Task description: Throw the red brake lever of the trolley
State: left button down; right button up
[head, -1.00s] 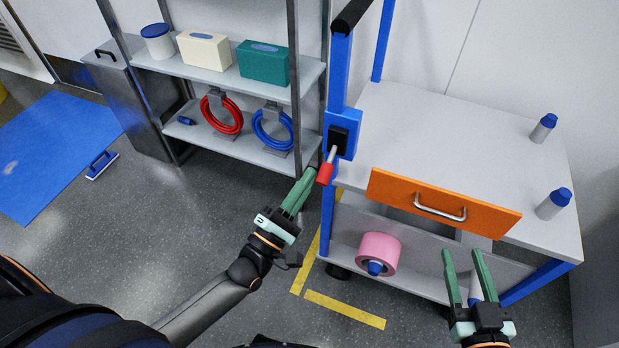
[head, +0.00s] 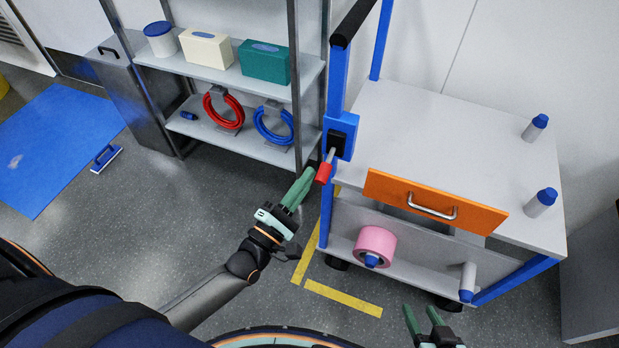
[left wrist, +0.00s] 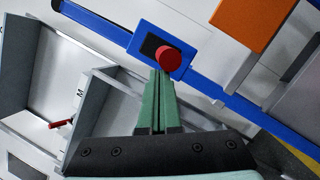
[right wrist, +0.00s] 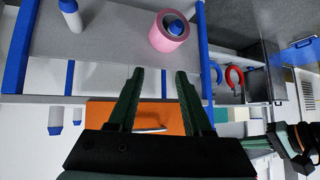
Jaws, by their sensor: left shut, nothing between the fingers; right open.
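The trolley (head: 455,130) is grey with blue posts and stands at the right in the head view. Its brake lever has a red grip (head: 324,173) on a short grey rod, which comes out of a blue box with a black plate on the left post. The lever points downward. My left gripper (head: 308,176) is shut and empty, its tips right beside the red grip. In the left wrist view the red grip (left wrist: 168,59) is just beyond the fingertips; I cannot tell whether they touch it. My right gripper (head: 421,314) is open and empty below the trolley's lower shelf.
An orange drawer (head: 433,205) sticks out of the trolley front. A pink roll (head: 376,243) and a white bottle (head: 468,279) are on the lower shelf. A shelf rack with red (head: 229,118) and blue coils stands behind at left. The floor in front is open.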

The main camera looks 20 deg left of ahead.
pick_arm(q)
notch_tip(320, 180, up, 6)
jog(key=g+y+p, duration=0.1)
jog(key=g+p, duration=0.3)
jog(key=p, duration=1.1)
jog(key=shift+w+r+n+p, duration=0.2)
jog(key=shift+n+p, duration=0.1)
jog(key=shift+n, duration=0.1)
pick_arm(e)
notch_tip(320, 180, up, 12)
jog(key=s+d, duration=0.1)
jog(key=d, duration=0.1)
jog(key=shift+s+d+m+h, duration=0.2)
jog(key=shift+d+m+h, duration=0.2)
jog(key=shift+f, duration=0.1)
